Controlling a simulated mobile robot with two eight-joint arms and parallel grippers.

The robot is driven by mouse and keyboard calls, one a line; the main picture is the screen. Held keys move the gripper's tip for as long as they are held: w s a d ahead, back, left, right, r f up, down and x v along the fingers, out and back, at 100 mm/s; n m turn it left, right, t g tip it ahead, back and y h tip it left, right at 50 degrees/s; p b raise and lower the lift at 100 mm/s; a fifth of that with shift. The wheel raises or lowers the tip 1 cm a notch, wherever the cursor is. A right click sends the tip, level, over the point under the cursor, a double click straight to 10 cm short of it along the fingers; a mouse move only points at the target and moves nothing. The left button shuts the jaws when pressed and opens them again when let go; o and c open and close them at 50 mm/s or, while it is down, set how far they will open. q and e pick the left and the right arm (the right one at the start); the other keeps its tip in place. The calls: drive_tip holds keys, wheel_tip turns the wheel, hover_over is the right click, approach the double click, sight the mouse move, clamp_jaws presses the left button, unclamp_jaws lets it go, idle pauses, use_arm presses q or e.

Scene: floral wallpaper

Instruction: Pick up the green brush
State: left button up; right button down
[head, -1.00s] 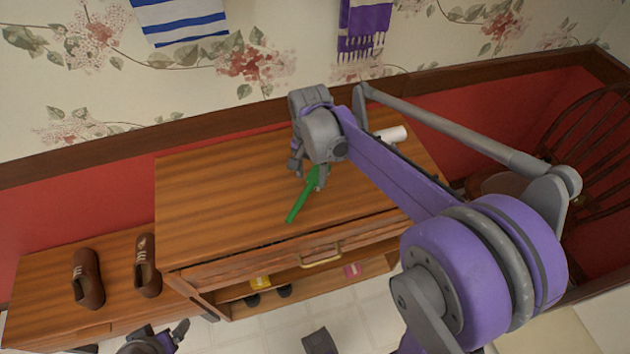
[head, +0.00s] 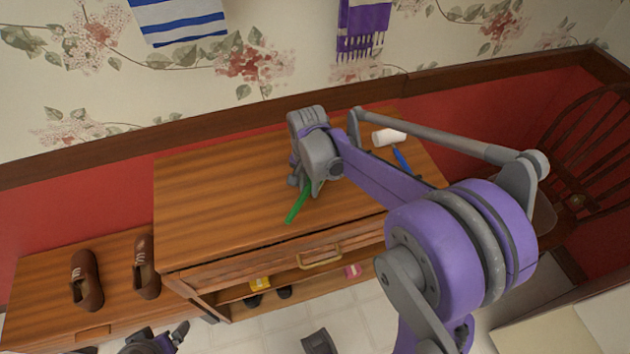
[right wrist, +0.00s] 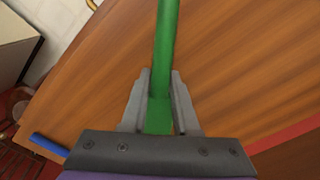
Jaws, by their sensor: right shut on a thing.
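The green brush (head: 297,207) lies over the wooden cabinet top, its green handle pointing toward the front edge. My right gripper (head: 305,184) is at the brush's far end, low over the cabinet top. In the right wrist view the green brush (right wrist: 167,50) runs between the two fingers of my right gripper (right wrist: 161,100), which are shut on it. The rest of the brush is hidden by the gripper in the head view. My left gripper (head: 165,340) shows at the bottom edge, empty, with only part of it visible and its jaw opening unclear.
A white roller (head: 389,137) with a blue handle (head: 402,160) lies at the right of the cabinet top (head: 215,200). Brown shoes (head: 86,280) stand on the lower bench at left. A dark chair (head: 590,150) is at right. The cabinet top's left side is clear.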

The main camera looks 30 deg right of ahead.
sight(309, 185)
idle(0.4)
wheel_tip(309, 185, up, 10)
drive_tip(key=shift+r+p, duration=0.1)
drive_tip(key=shift+p, duration=0.4)
drive_tip(key=c, duration=1.2)
unclamp_jaws()
clamp_jaws()
